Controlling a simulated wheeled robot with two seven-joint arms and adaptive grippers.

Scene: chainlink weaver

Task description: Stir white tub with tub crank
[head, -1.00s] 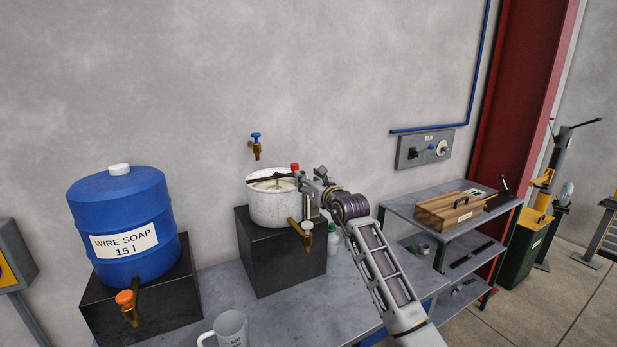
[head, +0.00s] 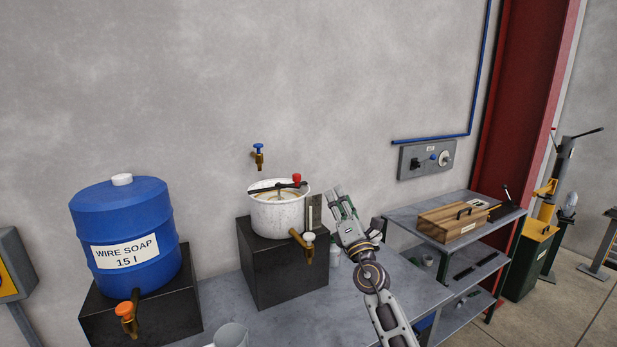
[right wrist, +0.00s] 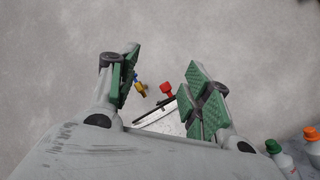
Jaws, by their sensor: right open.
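The white tub (head: 275,221) stands on a black block on the bench and has a brass tap with a white knob at its front right. The tub crank (head: 277,187) is a dark bar across the tub's top with a red knob (head: 297,178) at its right end. My right gripper (head: 335,196) is open and empty, to the right of the tub and apart from the crank. In the right wrist view the red knob (right wrist: 166,88) and dark crank bar show beyond and between the open green-padded fingers (right wrist: 165,82). My left gripper is not in view.
A blue wire soap barrel (head: 125,215) stands on a black block at left. A mug (head: 231,336) is at the bench's front. A blue-handled wall tap (head: 258,155) is above the tub. A shelf with a wooden box (head: 452,222) stands at right.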

